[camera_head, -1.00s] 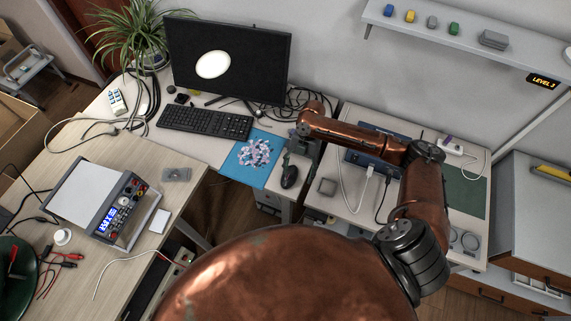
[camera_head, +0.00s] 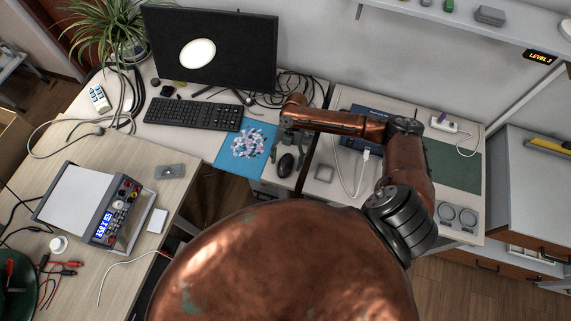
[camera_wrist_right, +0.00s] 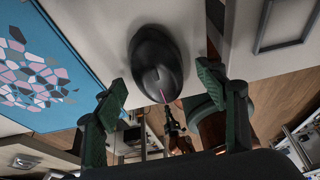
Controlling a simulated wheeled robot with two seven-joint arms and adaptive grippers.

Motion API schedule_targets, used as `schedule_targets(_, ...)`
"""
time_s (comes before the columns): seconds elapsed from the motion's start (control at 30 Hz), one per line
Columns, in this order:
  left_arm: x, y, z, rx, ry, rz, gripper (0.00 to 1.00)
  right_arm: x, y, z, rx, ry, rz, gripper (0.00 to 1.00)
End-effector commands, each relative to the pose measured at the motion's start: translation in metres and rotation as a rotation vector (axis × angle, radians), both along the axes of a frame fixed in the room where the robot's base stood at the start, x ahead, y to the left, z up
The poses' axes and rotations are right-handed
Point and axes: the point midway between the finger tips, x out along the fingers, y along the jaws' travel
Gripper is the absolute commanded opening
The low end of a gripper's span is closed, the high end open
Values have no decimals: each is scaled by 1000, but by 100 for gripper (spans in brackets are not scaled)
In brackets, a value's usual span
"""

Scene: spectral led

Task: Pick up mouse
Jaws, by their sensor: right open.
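The black mouse (camera_head: 286,164) lies on the white desk, just right of the blue patterned mouse pad (camera_head: 228,163). In the right wrist view the mouse (camera_wrist_right: 156,62) sits ahead of and between the fingers, its near end close to the level of the fingertips. My right gripper (camera_head: 288,149) is over the mouse in the head view. In the wrist view the right gripper (camera_wrist_right: 163,88) is open, with a dark green finger on each side and nothing held. Contact between fingers and mouse cannot be made out. My left gripper is not in view.
A keyboard (camera_head: 193,114) and monitor (camera_head: 210,50) stand left and behind. The pad also shows in the wrist view (camera_wrist_right: 72,50). A gap separates this desk from the right-hand table (camera_head: 345,205), which holds a small grey square tray (camera_head: 324,173) and cables.

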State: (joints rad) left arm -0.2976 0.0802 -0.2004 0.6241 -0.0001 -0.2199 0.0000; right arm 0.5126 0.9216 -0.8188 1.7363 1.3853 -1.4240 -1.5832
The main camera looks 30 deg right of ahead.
Motion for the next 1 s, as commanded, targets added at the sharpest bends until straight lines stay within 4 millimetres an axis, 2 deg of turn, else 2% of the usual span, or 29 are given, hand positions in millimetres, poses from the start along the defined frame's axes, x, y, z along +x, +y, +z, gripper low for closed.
schedule_targets(0.1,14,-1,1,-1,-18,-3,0,1,0,-1,-1,-2,1,65)
schedule_targets(0.2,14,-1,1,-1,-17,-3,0,1,1,0,-1,-1,1,64)
schedule_targets(0.57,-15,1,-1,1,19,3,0,1,1,0,0,-1,2,39)
schedule_targets(0.83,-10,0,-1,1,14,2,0,1,1,0,0,-1,2,21)
schedule_targets(1.0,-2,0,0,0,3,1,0,1,1,0,0,-1,2,20)
